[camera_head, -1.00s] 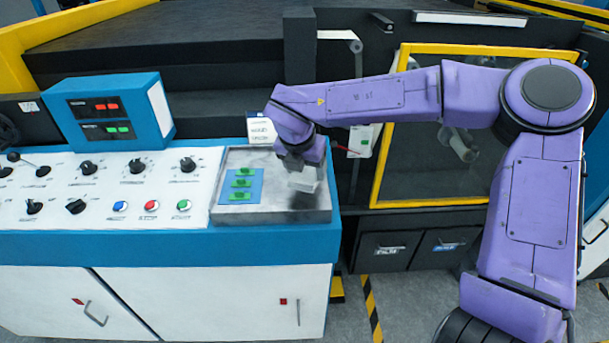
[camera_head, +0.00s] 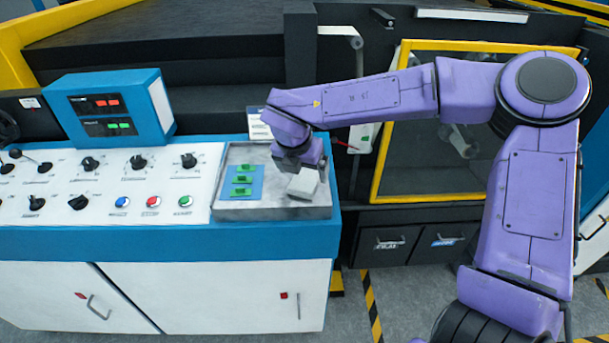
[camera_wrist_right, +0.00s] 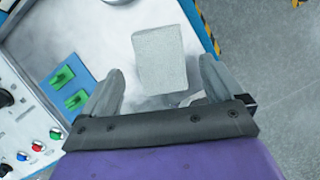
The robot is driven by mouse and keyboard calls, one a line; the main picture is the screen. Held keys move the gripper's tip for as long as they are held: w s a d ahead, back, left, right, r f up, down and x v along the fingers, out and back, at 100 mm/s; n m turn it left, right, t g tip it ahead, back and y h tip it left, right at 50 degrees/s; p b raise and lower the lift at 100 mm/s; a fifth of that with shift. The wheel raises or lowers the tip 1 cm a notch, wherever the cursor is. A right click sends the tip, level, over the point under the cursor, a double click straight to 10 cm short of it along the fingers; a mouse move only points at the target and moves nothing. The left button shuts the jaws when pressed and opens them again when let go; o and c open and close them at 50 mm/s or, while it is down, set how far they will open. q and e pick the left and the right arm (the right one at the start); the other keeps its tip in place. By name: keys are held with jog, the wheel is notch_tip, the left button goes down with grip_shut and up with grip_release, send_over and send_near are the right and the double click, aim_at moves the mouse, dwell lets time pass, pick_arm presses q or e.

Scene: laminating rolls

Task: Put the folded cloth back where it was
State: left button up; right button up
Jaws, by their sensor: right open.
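The folded cloth (camera_head: 303,184) is a small pale grey block. It lies in the right part of the metal tray (camera_head: 230,209) on the console top. My right gripper (camera_head: 291,168) is just above and to the left of the cloth in the head view. In the right wrist view the cloth (camera_wrist_right: 160,58) lies beyond the fingertips, roughly between their lines. The right gripper (camera_wrist_right: 163,80) is open and its fingers are apart from the cloth. My left gripper is not in view.
A blue plate (camera_head: 237,195) with green pieces lies in the tray's left part. The console panel (camera_head: 100,212) with knobs and coloured buttons is left of the tray. A yellow-framed door (camera_head: 377,185) is at the right. The tray's front right is clear.

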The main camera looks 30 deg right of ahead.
jog(key=v, duration=0.9)
jog(key=shift+b, duration=0.45)
